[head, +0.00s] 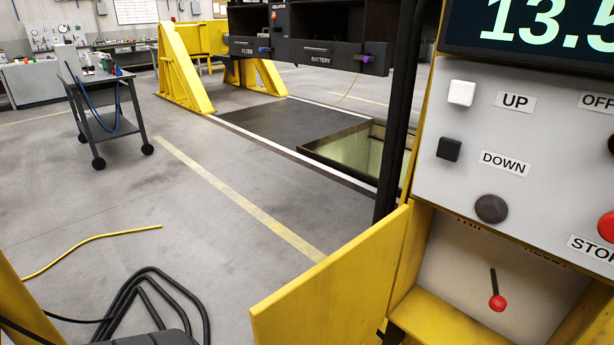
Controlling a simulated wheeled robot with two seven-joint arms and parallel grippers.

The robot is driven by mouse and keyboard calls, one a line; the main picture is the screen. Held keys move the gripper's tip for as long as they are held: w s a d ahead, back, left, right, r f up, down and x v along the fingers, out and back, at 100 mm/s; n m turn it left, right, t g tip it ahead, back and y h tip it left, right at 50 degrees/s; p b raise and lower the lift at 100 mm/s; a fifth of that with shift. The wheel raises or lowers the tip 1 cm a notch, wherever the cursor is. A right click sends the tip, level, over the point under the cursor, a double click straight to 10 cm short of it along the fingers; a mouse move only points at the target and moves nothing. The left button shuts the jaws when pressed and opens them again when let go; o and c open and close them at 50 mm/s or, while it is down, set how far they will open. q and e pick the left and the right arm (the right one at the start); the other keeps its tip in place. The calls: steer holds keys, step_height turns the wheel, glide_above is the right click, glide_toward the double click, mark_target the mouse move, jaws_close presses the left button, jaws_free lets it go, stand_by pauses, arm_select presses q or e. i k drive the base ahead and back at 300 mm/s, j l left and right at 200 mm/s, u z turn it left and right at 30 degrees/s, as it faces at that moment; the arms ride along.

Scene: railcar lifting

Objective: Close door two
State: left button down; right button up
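A yellow door (333,283) stands swung open to the left of a compartment (480,265) in the lower part of the yellow control console. No number shows on it, so I cannot tell whether it is door two. Inside the compartment a lever with a red knob (497,303) sticks out from the pale back panel. The door's lower part is cut off by the picture's bottom edge. Neither of my grippers can be made out in the head view.
The console panel (540,130) has UP, DOWN and STOP controls. Black cables (150,290) and a yellow hose (95,242) lie on the floor at left. An open pit (350,155) is behind the door. A wheeled cart (103,105) stands far left.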

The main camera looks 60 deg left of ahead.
mark_target(343, 301)
steer(key=j, duration=0.45)
steer(key=k+j+z, duration=0.1)
steer(key=j, duration=0.35)
steer(key=k+j, duration=0.1)
steer(key=j, duration=0.4)
steer(key=k+j+z, duration=0.1)
steer(key=j, duration=0.35)
